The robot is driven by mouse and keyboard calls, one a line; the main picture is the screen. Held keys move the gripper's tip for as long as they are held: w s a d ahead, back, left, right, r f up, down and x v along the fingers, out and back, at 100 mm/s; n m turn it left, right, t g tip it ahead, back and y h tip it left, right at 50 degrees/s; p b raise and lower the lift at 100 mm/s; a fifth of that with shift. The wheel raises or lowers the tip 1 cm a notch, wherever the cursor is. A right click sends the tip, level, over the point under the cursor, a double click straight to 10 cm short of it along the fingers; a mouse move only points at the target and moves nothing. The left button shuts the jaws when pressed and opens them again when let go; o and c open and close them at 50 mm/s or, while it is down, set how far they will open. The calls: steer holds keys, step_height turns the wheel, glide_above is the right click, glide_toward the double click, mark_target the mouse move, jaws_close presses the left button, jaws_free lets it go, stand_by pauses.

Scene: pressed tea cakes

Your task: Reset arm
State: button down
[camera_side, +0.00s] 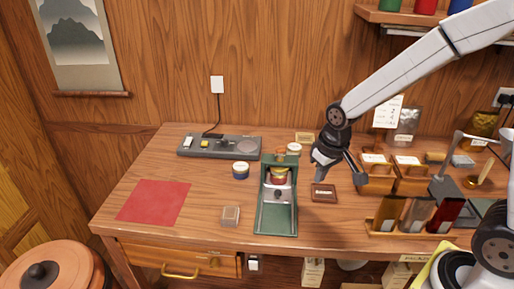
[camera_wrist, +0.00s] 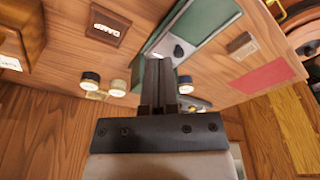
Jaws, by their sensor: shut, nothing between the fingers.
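My gripper (camera_side: 337,172) is at the end of my white arm, raised above the table to the right of the green tray-like press (camera_side: 276,222). In the wrist view my gripper (camera_wrist: 159,66) has its two dark fingers together with nothing between them. A small dark brown plaque (camera_side: 323,193) lies on the table just below and left of the fingertips. The plaque also shows in the wrist view (camera_wrist: 110,25). The fingers look clear of it. The green press holds a red and yellow round item (camera_side: 279,175) and a dark knob (camera_side: 278,194).
A red mat (camera_side: 154,202) lies at the table's left. A grey console (camera_side: 219,147) stands at the back. A blue-banded jar (camera_side: 240,170) and small block (camera_side: 231,215) sit left of the press. Brown drawer boxes (camera_side: 376,177) and a rack of packets (camera_side: 414,217) crowd the right.

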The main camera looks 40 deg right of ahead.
steer(key=s+f, duration=0.2)
steer(key=s, duration=0.5)
steer(key=shift+s+a+n+t, duration=0.3)
steer(key=shift+s+a+n, duration=0.05)
steer(key=shift+a+n, duration=0.05)
